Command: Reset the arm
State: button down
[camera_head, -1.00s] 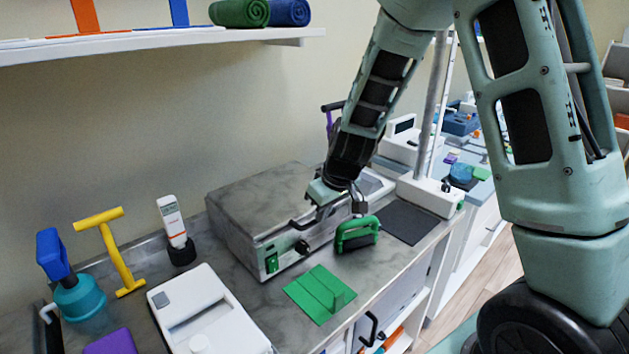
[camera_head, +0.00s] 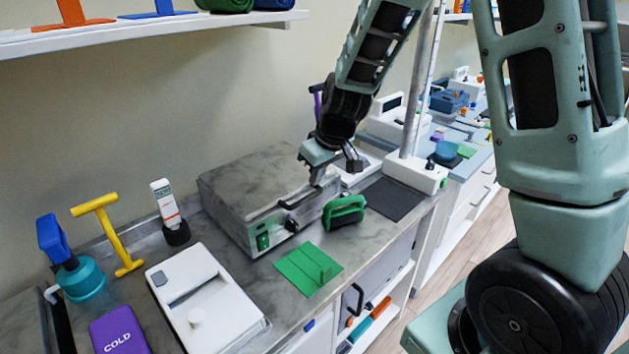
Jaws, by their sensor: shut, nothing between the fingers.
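My gripper (camera_head: 333,176) hangs at the end of my arm, above the right front corner of the grey box-shaped unit (camera_head: 250,190) on the counter. Its fingers point down and hold nothing. A green handled object (camera_head: 344,211) stands on the counter just below and to the right of the fingers, apart from them. My arm comes down from the top right of the picture.
A dark mat (camera_head: 394,198) and a white base with a pole (camera_head: 416,174) stand to the right. A green plate (camera_head: 308,268), white device (camera_head: 205,300), purple COLD pack (camera_head: 119,332), yellow T-handle (camera_head: 107,232) and teal-based blue item (camera_head: 80,280) occupy the front and left. A shelf (camera_head: 150,36) hangs above.

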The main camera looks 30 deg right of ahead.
jog(key=s+v, duration=0.1)
jog(key=v, duration=0.6)
jog(key=shift+s+d, duration=0.15)
jog(key=shift+s, duration=0.1)
jog(key=shift+f, duration=0.15)
jog(key=s+a+n+g+y, duration=0.1)
jog(key=s+a, duration=0.3)
jog(key=a, duration=0.2)
jog(key=s+a+n+g, duration=0.1)
jog(key=s+a, duration=0.2)
jog(key=a, duration=0.4)
jog(key=s+a+f+n+g, duration=0.1)
jog(key=s+a, duration=0.3)
jog(key=s, duration=0.4)
jog(key=s+a+n+g+h, duration=0.1)
jog(key=s+a, duration=0.3)
jog(key=s, duration=0.4)
jog(key=shift+s+f+n, duration=0.15)
jog(key=shift+f+n, duration=0.25)
jog(key=shift+n, duration=0.4)
